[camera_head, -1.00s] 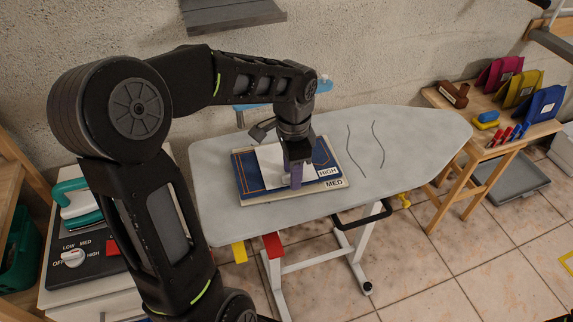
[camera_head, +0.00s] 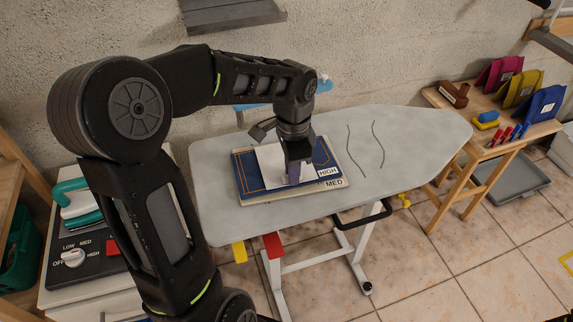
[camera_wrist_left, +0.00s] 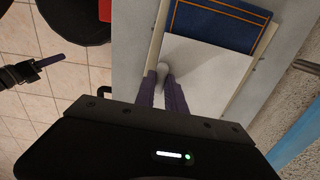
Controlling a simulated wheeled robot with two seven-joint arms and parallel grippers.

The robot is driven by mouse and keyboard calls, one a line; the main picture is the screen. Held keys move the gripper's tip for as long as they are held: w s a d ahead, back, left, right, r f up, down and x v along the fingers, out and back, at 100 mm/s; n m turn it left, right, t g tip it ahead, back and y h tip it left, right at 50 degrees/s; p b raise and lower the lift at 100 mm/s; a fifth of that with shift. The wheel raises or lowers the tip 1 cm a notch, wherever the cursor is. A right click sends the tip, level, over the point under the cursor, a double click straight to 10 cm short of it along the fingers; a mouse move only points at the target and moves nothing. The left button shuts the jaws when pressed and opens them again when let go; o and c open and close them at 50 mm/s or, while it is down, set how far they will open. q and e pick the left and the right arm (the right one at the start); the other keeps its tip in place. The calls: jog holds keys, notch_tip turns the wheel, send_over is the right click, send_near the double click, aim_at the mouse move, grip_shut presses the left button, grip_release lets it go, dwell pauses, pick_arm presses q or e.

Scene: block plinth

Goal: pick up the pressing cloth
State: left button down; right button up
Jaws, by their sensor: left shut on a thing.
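The white pressing cloth (camera_head: 268,162) lies on a folded blue denim piece (camera_head: 245,174) on the grey ironing board (camera_head: 410,130). In the wrist view the cloth (camera_wrist_left: 208,65) is a flat white sheet with a pale raised lump between my fingertips. My left gripper (camera_head: 294,177) reaches down over the cloth's front part. In the wrist view its purple fingers (camera_wrist_left: 161,77) are shut on that pale lump of the cloth. The gripper hides part of the cloth in the head view.
HIGH and MED labels (camera_head: 332,178) mark the layers' right edge. An iron (camera_head: 75,205) and a heat dial (camera_head: 74,257) are at the left. A wooden stand (camera_head: 470,128) with coloured pouches is at the right. The board's right end is clear.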

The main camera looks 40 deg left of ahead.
pick_arm(q)
jog(key=shift+r, duration=0.1)
notch_tip(320, 180, up, 10)
dwell(0.6)
jog(key=shift+b, duration=0.3)
dwell(0.3)
